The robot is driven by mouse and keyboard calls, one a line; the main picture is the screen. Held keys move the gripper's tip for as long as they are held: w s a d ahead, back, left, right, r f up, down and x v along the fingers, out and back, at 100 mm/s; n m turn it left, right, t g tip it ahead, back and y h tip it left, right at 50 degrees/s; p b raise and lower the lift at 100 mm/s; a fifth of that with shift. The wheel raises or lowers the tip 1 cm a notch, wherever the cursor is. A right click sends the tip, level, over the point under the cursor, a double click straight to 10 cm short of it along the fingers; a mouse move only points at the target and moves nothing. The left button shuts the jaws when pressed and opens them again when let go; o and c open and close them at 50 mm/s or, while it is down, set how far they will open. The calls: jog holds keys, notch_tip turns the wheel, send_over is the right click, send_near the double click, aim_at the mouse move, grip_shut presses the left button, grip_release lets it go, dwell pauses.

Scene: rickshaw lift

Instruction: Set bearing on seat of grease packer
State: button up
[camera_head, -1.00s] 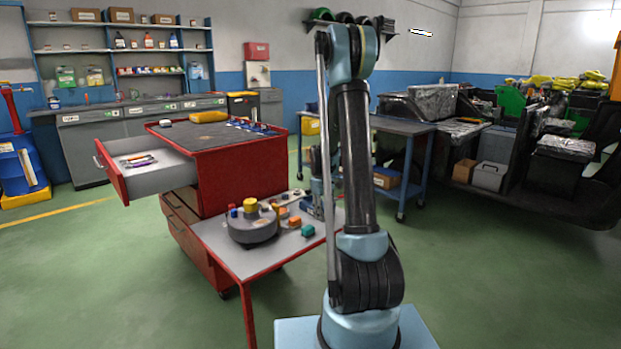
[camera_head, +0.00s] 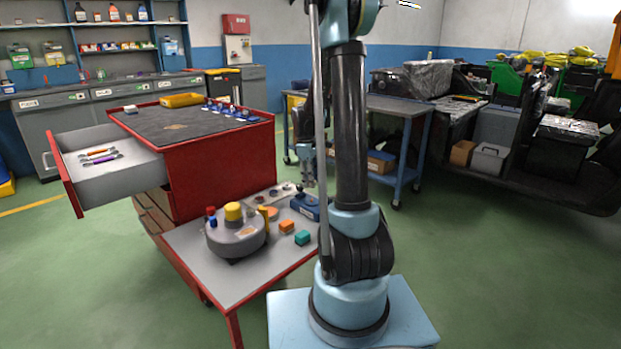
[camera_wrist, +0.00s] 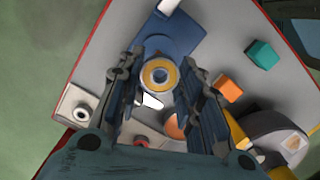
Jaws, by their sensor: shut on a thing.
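In the head view my gripper (camera_head: 308,183) points down over the blue grease packer (camera_head: 306,206). The bearing is too small to make out there. The bearing and my fingers hide part of the packer, so its seat is not clear, and I cannot tell the gap below the bearing.
The shelf (camera_head: 205,275) also holds a round grey unit with a yellow cap (camera_head: 235,237), an orange block (camera_head: 287,227) and a teal block (camera_head: 302,238). The red cabinet (camera_head: 220,155) with an open drawer (camera_head: 105,165) stands behind. Green floor is free at right.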

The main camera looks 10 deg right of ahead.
jog(key=shift+d+f, duration=0.1)
jog(key=shift+f, duration=2.6)
jog(key=shift+f, duration=0.9)
dwell(1.6)
jog(key=o, duration=1.1)
jog(key=shift+o, duration=0.7)
jog(key=o, duration=0.4)
jog(key=shift+r, duration=0.1)
jog(key=shift+r, duration=3.9)
